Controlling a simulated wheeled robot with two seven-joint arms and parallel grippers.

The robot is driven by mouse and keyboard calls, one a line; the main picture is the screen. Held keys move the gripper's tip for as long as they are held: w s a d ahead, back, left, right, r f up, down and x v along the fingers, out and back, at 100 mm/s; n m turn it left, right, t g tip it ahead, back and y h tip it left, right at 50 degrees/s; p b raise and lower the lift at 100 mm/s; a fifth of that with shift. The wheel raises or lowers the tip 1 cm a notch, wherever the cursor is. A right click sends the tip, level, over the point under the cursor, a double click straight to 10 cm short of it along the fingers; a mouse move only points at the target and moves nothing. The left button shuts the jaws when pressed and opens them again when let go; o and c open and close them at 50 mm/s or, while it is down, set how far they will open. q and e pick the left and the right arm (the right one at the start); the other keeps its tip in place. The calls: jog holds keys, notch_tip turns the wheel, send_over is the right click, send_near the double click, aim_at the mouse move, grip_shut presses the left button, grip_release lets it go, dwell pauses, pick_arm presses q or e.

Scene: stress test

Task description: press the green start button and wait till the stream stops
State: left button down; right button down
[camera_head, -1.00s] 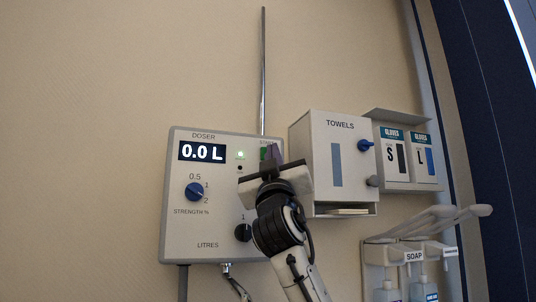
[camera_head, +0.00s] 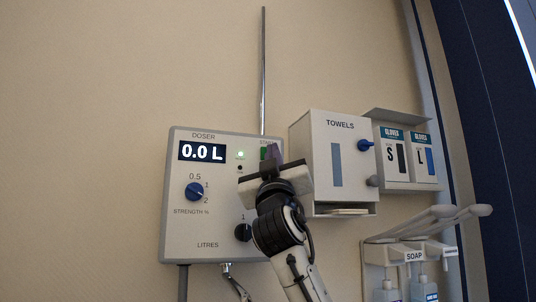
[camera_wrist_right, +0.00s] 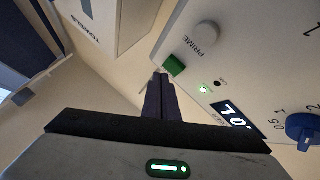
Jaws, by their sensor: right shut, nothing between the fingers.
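The grey doser box (camera_head: 220,222) hangs on the wall and its display (camera_head: 202,152) reads 0.0 L. The green start button (camera_head: 264,152) is at its upper right, partly hidden by my right gripper (camera_head: 272,152). In the right wrist view, the green button (camera_wrist_right: 174,65) sticks out from the panel. My right gripper's fingertips (camera_wrist_right: 159,78) are shut, empty and very close beside the button there; I cannot tell if they touch it. A small green light (camera_head: 240,154) is lit beside the display. My left gripper is out of view.
A blue strength knob (camera_head: 194,191) and a dark litres knob (camera_head: 243,232) are on the doser. A towel dispenser (camera_head: 355,180) and glove boxes (camera_head: 408,160) stand close to the right. Soap bottles (camera_head: 424,288) hang lower right. The wall at left is bare.

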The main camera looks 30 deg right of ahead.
jog(key=shift+w, duration=0.15)
dwell(0.3)
jog(key=shift+w, duration=0.3)
jog(key=shift+w+d+p, duration=0.2)
jog(key=shift+w+p, duration=0.15)
jog(key=shift+w, duration=0.1)
dwell(0.6)
jog(key=shift+s, duration=0.1)
jog(key=shift+s+a+b, duration=0.2)
jog(key=shift+s+b, duration=0.15)
jog(key=shift+s, duration=0.35)
jog(key=shift+s, duration=0.1)
jog(key=s+b, duration=0.1)
jog(key=s, duration=0.1)
jog(key=s+a, duration=0.1)
jog(key=s, duration=0.1)
jog(key=shift+s+a+b, duration=0.1)
jog(key=shift+s+b, duration=0.25)
